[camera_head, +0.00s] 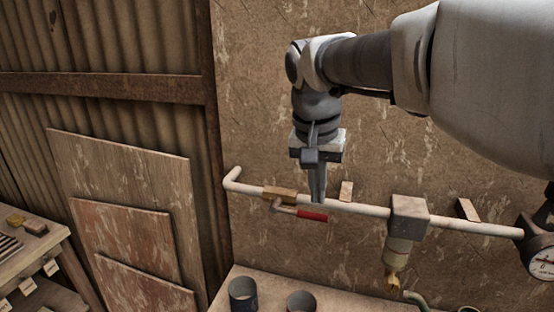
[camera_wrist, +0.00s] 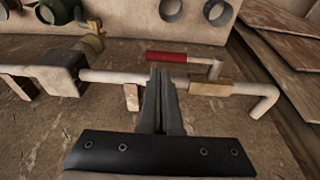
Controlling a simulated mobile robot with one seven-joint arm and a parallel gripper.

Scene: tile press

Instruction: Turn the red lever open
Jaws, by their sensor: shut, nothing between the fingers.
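The red lever (camera_head: 313,216) is a short red-sleeved handle on a grey crank beside a brass valve block (camera_head: 280,193) on a pale horizontal pipe (camera_head: 350,207). In the head view it points right, roughly along the pipe and just below it. My gripper (camera_head: 318,200) points down with its fingers shut and empty, in front of or at the pipe, above the red sleeve. In the wrist view the shut fingers (camera_wrist: 161,75) reach the pipe line, with the red lever (camera_wrist: 180,57) just past their tips. I cannot tell whether they touch it.
A grey box fitting (camera_head: 408,218) with a brass-ended filter hangs on the pipe to the right, and a pressure gauge (camera_head: 543,262) is beyond it. Dark cups (camera_head: 243,294) stand on the bench below. Boards (camera_head: 125,215) lean on the left wall.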

